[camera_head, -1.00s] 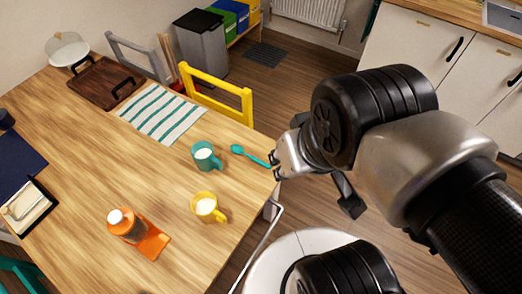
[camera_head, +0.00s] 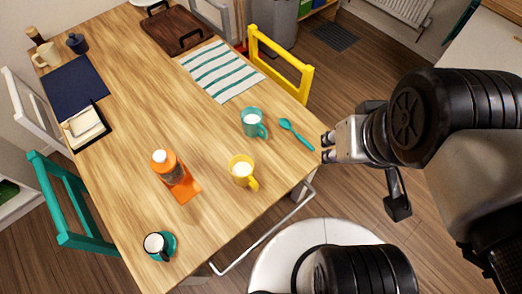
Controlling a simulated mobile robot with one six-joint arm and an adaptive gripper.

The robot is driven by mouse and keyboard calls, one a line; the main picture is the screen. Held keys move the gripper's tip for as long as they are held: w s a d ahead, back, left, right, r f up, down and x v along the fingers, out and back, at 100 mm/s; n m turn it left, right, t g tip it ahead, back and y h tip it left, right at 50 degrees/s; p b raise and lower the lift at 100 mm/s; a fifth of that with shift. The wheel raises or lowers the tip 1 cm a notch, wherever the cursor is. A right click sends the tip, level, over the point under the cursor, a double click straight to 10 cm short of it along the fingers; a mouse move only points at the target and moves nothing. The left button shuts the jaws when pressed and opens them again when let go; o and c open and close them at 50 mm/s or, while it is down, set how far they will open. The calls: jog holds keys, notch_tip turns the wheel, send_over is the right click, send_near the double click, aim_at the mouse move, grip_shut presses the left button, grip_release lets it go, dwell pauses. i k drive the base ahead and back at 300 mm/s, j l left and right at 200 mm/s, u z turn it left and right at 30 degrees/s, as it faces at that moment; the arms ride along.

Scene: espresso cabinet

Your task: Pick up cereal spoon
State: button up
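The teal cereal spoon (camera_head: 297,134) lies on the wooden table close to its right edge, beside a teal mug. Its bowl points up and left, and its handle end points toward my gripper. My gripper (camera_head: 325,148) is at the table's right edge, just beyond the handle end of the spoon. Its fingertips appear a little apart with nothing between them. The spoon looks free of the gripper.
A teal mug (camera_head: 253,122) and a yellow mug (camera_head: 242,171) stand left of the spoon. A striped cloth (camera_head: 221,71) lies behind, and a yellow chair (camera_head: 282,62) is at the table's far right side.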

aim_at(285, 123)
jog(key=j+u, duration=0.1)
jog(key=u, duration=0.75)
jog(key=z, duration=0.95)
jog(key=i+l+u, duration=0.1)
jog(key=u, duration=0.65)
jog(key=i+l+u, duration=0.1)
jog(key=l+u, duration=0.3)
jog(key=l, duration=0.7)
jog(key=l+u, duration=0.35)
jog(key=l, duration=0.75)
jog(key=k, duration=0.05)
